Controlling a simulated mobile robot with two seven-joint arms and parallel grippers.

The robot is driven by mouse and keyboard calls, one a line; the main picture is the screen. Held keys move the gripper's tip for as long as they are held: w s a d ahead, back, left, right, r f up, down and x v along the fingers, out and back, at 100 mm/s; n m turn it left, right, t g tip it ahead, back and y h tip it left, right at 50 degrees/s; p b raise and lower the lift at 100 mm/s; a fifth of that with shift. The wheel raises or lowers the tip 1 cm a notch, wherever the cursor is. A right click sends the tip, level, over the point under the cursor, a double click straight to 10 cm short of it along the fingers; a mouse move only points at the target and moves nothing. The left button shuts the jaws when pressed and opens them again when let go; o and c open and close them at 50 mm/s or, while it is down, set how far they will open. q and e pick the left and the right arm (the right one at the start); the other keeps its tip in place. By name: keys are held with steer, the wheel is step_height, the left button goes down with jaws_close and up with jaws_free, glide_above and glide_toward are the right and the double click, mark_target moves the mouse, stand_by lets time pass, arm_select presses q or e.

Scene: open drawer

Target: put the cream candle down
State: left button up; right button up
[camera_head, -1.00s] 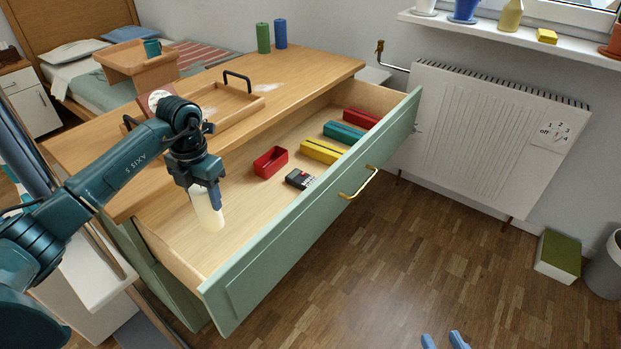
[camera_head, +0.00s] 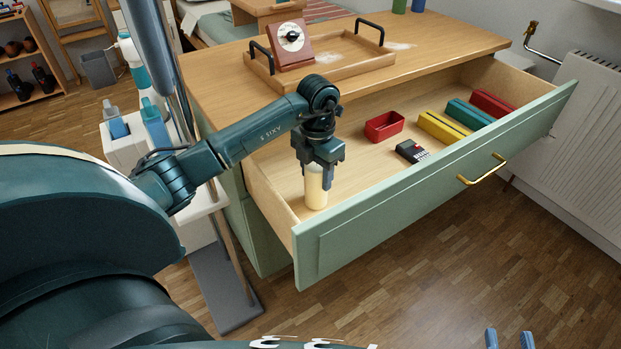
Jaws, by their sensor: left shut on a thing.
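The cream candle (camera_head: 316,194) is upright inside the open drawer, near its left end, close to the green front panel (camera_head: 420,190). My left gripper (camera_head: 316,172) points down and is shut on the candle's upper part; its fingers hide some of it. I cannot tell whether the candle's base touches the drawer floor (camera_head: 285,180). My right gripper (camera_head: 508,340) shows only as two blue fingertips, spread apart with nothing between them, at the bottom edge over the wood floor.
In the drawer are a red open box (camera_head: 384,126), a dark calculator-like item (camera_head: 411,152), and yellow (camera_head: 443,127), teal (camera_head: 469,114) and red (camera_head: 493,103) blocks. The drawer floor around the candle is bare. A wooden tray (camera_head: 350,65) and a red-framed dial (camera_head: 291,45) stand on top.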

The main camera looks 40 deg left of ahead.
arm_select(q)
steer(key=shift+f, duration=0.1)
steer(key=o, duration=0.7)
steer(key=shift+f, duration=0.1)
steer(key=o, duration=0.4)
steer(key=shift+o, duration=0.2)
